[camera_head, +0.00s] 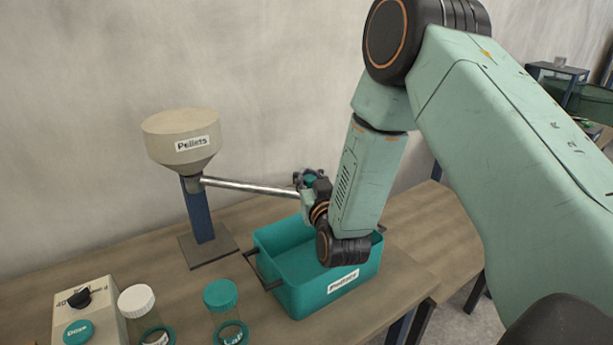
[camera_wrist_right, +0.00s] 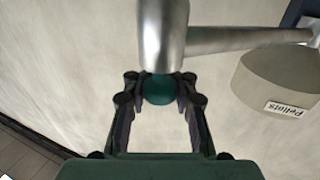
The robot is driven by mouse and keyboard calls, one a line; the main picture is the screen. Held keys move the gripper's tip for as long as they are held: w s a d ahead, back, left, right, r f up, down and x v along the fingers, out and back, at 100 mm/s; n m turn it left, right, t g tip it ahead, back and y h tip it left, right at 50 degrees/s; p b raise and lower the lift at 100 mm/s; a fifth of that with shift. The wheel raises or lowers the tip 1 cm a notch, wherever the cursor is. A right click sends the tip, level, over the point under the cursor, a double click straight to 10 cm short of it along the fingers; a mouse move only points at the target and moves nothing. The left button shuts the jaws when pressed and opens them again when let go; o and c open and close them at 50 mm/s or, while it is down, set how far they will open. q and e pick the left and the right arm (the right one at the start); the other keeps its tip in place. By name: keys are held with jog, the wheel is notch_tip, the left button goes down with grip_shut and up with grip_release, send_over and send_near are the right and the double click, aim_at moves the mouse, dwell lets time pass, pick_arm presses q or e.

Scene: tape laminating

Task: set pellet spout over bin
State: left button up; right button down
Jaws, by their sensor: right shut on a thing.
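The pellet spout (camera_head: 245,187) is a grey metal tube running right from the base of the beige "Pellets" hopper (camera_head: 182,140). Its far end is above the back part of the teal "Pellets" bin (camera_head: 325,295). My right gripper (camera_head: 312,180) is at that end, shut on a teal knob. In the right wrist view the knob (camera_wrist_right: 158,90) sits between the fingertips, next to the wide metal end of the spout (camera_wrist_right: 163,35). The hopper (camera_wrist_right: 275,85) shows there at the right. My arm hides part of the bin. My left gripper is not in view.
A blue post (camera_head: 200,215) on a flat base carries the hopper. A control box with a teal button (camera_head: 78,332) and two lidded jars (camera_head: 137,300) (camera_head: 220,294) stand at the front left of the wooden table (camera_head: 410,275). A wall is close behind.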

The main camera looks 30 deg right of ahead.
jog(key=shift+s+d+f, duration=0.1)
jog(key=shift+s+d, duration=0.05)
jog(key=shift+d, duration=0.05)
jog(key=c, duration=1.5)
grip_release()
jog(key=shift+c, duration=0.2)
jog(key=shift+o, duration=1.4)
jog(key=shift+s+d, duration=0.15)
jog(key=shift+o, duration=1)
jog(key=shift+a, duration=0.2)
jog(key=v, duration=1.1)
jog(key=shift+s+a, duration=0.2)
jog(key=shift+s, duration=0.1)
